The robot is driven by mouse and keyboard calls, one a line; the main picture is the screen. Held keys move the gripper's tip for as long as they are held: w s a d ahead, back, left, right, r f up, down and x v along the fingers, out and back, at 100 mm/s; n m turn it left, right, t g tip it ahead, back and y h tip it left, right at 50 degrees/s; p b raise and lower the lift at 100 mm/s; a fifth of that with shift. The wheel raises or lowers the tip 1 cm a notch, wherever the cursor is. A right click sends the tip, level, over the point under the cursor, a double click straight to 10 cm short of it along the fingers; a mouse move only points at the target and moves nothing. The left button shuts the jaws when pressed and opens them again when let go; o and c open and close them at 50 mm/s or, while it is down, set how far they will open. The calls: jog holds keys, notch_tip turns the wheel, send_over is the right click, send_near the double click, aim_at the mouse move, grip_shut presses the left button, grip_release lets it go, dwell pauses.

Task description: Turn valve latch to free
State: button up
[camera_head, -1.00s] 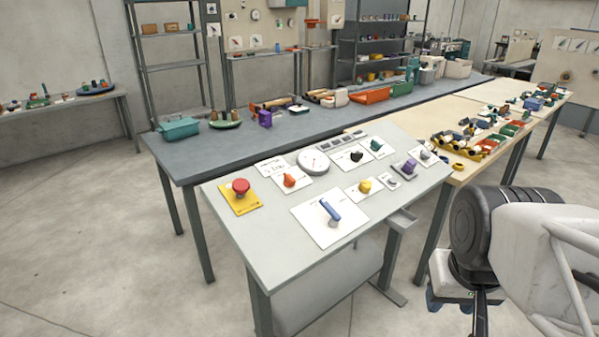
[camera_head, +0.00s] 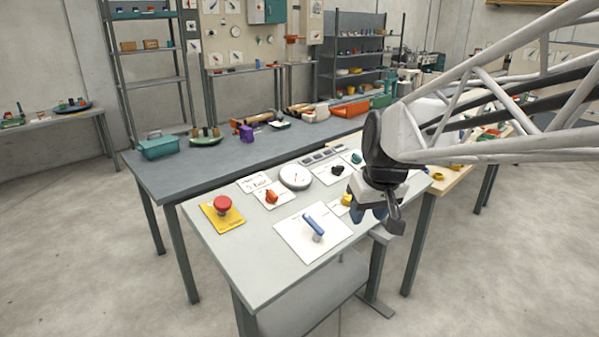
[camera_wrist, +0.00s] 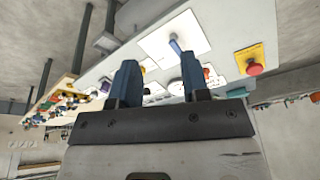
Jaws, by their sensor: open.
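A blue lever handle (camera_head: 313,226) on a pale round base sits on a white square plate (camera_head: 294,245) near the front edge of the grey panel table. I cannot read a label naming it as the valve latch.
A red mushroom button (camera_head: 223,203) on a yellow plate, an orange knob (camera_head: 271,196), a round dial (camera_head: 295,176), a black knob (camera_head: 338,170) and a yellow knob (camera_head: 347,200) share the table. My arm hides its right end. A longer grey bench (camera_head: 165,175) stands behind.

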jog(key=w+a+f+n+y, duration=0.1)
jog(key=w+a, duration=0.3)
jog(key=w, duration=0.3)
jog(key=w+a+f+n, duration=0.1)
jog(key=w+a, duration=0.3)
jog(key=w, duration=0.3)
jog(key=n+y, duration=0.1)
jog(key=n, duration=0.2)
send_near(275, 194)
jog(key=f, duration=0.2)
jog(key=shift+w+a+f, duration=0.1)
jog(key=shift+w+a, duration=0.1)
jog(key=shift+a, duration=0.2)
jog(key=shift+f, duration=0.15)
jog(key=shift+x, duration=3.75)
grip_shut()
